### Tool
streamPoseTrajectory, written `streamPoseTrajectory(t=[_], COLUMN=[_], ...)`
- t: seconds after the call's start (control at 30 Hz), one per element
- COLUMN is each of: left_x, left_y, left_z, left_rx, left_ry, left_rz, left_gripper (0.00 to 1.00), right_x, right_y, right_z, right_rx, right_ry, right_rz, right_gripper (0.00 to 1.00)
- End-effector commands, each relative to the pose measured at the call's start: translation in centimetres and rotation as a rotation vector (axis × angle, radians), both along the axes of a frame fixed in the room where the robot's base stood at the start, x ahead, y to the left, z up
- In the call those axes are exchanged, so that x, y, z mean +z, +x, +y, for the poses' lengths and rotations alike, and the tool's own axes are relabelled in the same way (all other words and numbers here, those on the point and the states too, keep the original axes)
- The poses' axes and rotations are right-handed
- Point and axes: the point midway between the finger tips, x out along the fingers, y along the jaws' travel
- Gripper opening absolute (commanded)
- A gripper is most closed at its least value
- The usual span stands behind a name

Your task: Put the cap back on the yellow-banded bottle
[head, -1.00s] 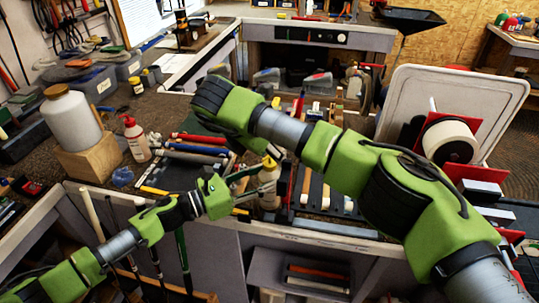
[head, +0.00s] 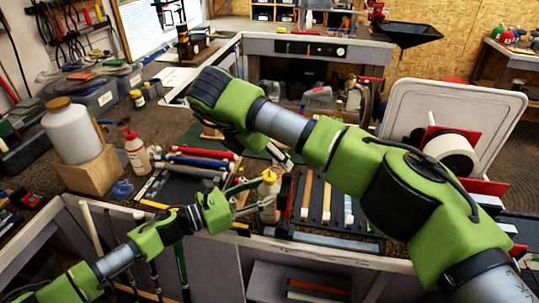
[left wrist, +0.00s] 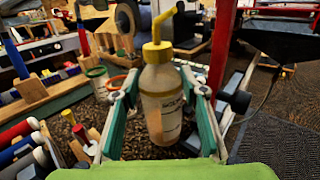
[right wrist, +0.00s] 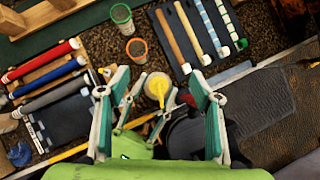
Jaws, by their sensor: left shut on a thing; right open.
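The translucent bottle (left wrist: 163,110) stands upright between the fingers of my left gripper (left wrist: 160,97), which is shut on it. A yellow collar and bent yellow spout (left wrist: 157,47) sit on its top; I cannot tell how tightly they are seated. In the head view the bottle (head: 268,205) is at the front edge of the bench, with my left gripper (head: 248,198) at its left side. My right gripper (right wrist: 158,85) is open above it, its fingers on either side of the yellow top (right wrist: 157,87) and apart from it.
Grips in red, blue and grey (head: 200,162) lie left of the bottle. A tray with several shafts (head: 327,200) lies to its right. A white bottle with a red pump (head: 136,153) and a large white jug (head: 72,132) stand farther left. Two small cups (right wrist: 136,47) stand nearby.

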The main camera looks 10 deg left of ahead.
Motion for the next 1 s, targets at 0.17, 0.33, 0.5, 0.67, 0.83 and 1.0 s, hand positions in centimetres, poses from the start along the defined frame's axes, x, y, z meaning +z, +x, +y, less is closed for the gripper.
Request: streamPoseTrajectory(t=[0.17,0.33,0.5,0.67,0.83,1.0], left_x=[0.1,0.0,0.0,0.0,0.1,0.0], left_y=[0.0,0.0,0.0,0.0,0.0,0.0], left_z=[0.0,0.0,0.0,0.0,0.0,0.0], left_rx=[0.0,0.0,0.0,0.0,0.0,0.0], left_ry=[-0.001,-0.001,-0.001,-0.001,-0.001,-0.001], left_rz=[-0.001,-0.001,-0.001,-0.001,-0.001,-0.001], left_gripper=[0.0,0.0,0.0,0.0,0.0,0.59], right_x=[2.1,4.5,5.9,6.2,6.1,6.1], right_y=[-1.1,-2.5,-3.3,-3.5,-3.5,-3.5], right_z=[0.7,1.5,1.9,1.9,1.9,1.9], right_rx=[0.002,0.004,0.001,0.001,0.001,0.001], right_ry=[0.002,0.001,0.0,0.001,0.001,0.001], right_rz=[-0.004,-0.004,-0.001,0.0,0.0,0.0], right_gripper=[0.59,0.59,0.59,0.59,0.59,0.59])
